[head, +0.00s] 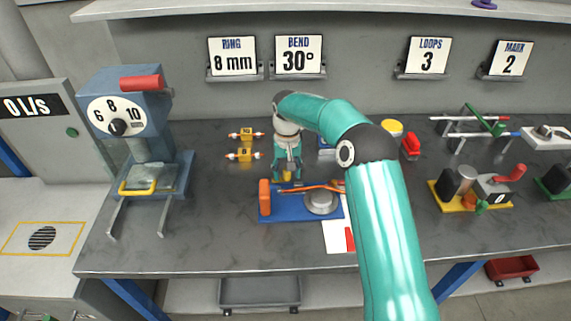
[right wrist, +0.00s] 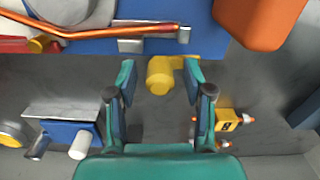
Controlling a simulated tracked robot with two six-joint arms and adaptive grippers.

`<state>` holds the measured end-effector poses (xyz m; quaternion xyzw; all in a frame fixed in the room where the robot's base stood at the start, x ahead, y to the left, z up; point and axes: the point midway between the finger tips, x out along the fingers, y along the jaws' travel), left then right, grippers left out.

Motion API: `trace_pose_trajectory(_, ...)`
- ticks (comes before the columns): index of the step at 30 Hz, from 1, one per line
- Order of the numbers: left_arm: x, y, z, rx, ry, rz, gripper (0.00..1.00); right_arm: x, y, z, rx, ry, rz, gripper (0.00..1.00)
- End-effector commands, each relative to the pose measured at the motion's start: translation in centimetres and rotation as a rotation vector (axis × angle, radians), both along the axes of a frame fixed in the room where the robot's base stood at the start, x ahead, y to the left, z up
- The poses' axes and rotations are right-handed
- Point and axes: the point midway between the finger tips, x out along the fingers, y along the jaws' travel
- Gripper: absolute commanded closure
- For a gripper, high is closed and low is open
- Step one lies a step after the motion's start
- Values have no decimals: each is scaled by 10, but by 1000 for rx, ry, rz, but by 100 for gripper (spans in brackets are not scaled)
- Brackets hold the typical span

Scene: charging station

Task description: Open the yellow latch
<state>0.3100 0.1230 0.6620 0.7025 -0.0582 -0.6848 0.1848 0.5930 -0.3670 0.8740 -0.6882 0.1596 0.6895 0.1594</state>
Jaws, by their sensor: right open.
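The yellow latch (head: 287,176) sits at the back edge of a blue bending fixture (head: 279,214) on the bench. In the right wrist view the latch (right wrist: 160,75) shows as a round yellow knob beside a yellow bracket on the blue base. My right gripper (head: 288,171) points down over the latch. In the right wrist view its fingers (right wrist: 157,78) are spread, one on each side of the knob, with gaps visible. Whether the tips are level with the knob is hard to tell. My left gripper is not in view.
The fixture carries an orange upright block (head: 264,196), a grey disc (head: 320,203) and a copper-coloured rod (head: 300,188). Two yellow ring tools (head: 244,154) lie to the left. A blue press (head: 140,130) stands further left. The bench front left (head: 220,240) is clear.

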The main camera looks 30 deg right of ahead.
Motion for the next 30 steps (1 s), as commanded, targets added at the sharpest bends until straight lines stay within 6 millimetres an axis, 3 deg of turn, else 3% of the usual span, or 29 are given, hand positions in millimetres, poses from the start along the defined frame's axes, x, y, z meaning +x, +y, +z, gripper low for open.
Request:
trace_pose_trajectory(5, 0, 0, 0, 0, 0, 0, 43, 1, 0, 18, -1, -4, 0, 49)
trace_pose_trajectory(18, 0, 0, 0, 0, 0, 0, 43, 4, 0, 99, -1, -4, 0, 49)
trace_pose_trajectory(24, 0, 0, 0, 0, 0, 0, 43, 3, 0, 116, 0, -1, -1, 49)
trace_pose_trajectory(30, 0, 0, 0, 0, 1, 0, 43, 3, 0, 118, 1, 0, 0, 49)
